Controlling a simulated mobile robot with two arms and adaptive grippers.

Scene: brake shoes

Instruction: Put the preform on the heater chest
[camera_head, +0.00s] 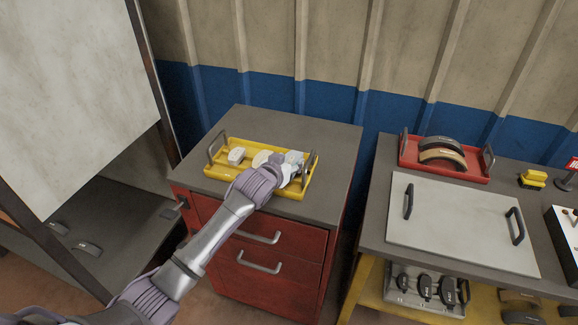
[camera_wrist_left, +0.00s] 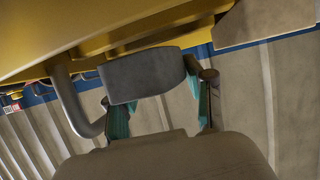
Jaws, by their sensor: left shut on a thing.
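A yellow tray (camera_head: 222,172) with two grey handles lies on top of a red drawer cabinet (camera_head: 268,268) with a dark top. A whitish piece (camera_head: 236,155) lies at the tray's left, with a pale rounded piece (camera_head: 261,158) beside it. My left gripper (camera_head: 291,165) is at the right part of the tray, and its wrist hides some of it. In the left wrist view it is shut on a dark grey block (camera_wrist_left: 145,75), perhaps the preform, close to the yellow tray and a grey handle (camera_wrist_left: 78,105). I cannot tell which thing is the heater chest. My right gripper is not in view.
To the right, a table carries a red tray (camera_head: 462,172) with curved brake shoes, a pale plate (camera_head: 455,222) with two handles, and a yellow item (camera_head: 532,179). A metal tray of dark parts (camera_head: 425,288) sits below. A tall open cabinet (camera_head: 85,90) stands at left.

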